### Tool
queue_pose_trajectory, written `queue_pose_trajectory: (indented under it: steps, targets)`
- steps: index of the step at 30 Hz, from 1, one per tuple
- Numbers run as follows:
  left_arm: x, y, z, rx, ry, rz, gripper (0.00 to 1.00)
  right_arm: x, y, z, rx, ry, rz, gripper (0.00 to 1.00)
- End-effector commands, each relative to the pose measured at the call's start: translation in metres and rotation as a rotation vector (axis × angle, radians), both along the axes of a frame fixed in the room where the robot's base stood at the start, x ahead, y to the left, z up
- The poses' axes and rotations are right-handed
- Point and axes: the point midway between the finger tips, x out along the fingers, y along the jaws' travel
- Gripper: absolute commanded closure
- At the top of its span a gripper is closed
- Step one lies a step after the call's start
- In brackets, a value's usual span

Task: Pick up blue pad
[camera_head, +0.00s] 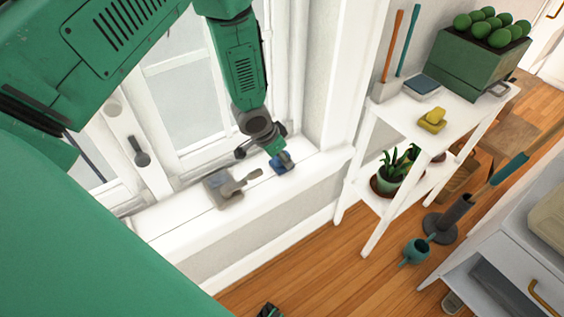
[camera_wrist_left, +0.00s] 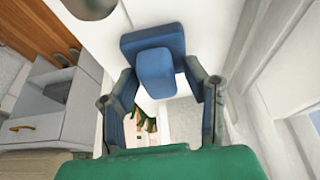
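The blue pad (camera_head: 281,162) lies on the white window sill, near the sill's right end. In the left wrist view the blue pad (camera_wrist_left: 153,52) shows a wide block with a smaller raised block on it, ahead of the fingertips. My left gripper (camera_head: 268,146) is just above and beside the pad in the head view, partly covering it. In the left wrist view my left gripper (camera_wrist_left: 160,80) is open, its fingers apart on either side of the raised block with gaps. A small dark and green part at the head view's bottom edge may be my right gripper (camera_head: 269,311); its fingers cannot be made out.
A grey tool with a handle (camera_head: 229,188) lies on the sill (camera_head: 185,228) left of the pad. The window stands behind. A white shelf (camera_head: 452,112) at the right holds a yellow object (camera_head: 432,119), a blue-topped box (camera_head: 422,85) and a green planter (camera_head: 468,66).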

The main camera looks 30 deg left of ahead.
Motion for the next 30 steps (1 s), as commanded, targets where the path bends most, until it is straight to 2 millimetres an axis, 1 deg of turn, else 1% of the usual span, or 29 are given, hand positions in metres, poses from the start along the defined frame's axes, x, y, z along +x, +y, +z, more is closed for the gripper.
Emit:
queue_pose_trajectory:
  steps: [1,2,3,7,8,14,17,24,27,30]
  targets:
    - [0.000,0.000,0.000,0.000,0.000,0.000,0.82,0.000,0.000,0.000,0.000,0.000,0.000,0.60]
    - [0.000,0.000,0.000,0.000,0.000,0.000,0.92,0.000,0.000,0.000,0.000,0.000,0.000,0.60]
    - [0.000,0.000,0.000,0.000,0.001,0.000,0.94,0.000,0.000,0.000,0.000,0.000,0.000,0.60]
    - [0.000,0.000,0.000,0.000,0.001,0.000,0.94,0.000,0.000,0.000,0.000,0.000,0.000,0.60]
    - [0.000,0.000,-0.001,0.000,0.002,0.000,0.97,0.000,0.000,0.000,0.000,0.000,0.000,0.60]
    - [-0.001,0.000,0.002,0.000,0.003,0.000,0.97,0.000,0.000,0.001,0.000,0.000,0.000,0.60]
    - [0.000,0.000,0.014,-0.001,0.001,0.001,0.97,0.000,0.000,0.004,0.000,0.000,0.000,0.60]
    - [0.001,0.000,0.064,-0.002,-0.003,0.001,0.97,0.000,0.000,0.018,0.000,0.000,0.000,0.60]
    - [0.000,0.000,0.081,-0.002,-0.003,0.001,0.97,0.000,0.000,0.023,0.000,0.000,0.000,0.60]
    - [0.000,0.000,0.093,-0.001,-0.001,0.002,0.97,0.000,0.000,0.025,0.000,0.000,0.000,0.60]
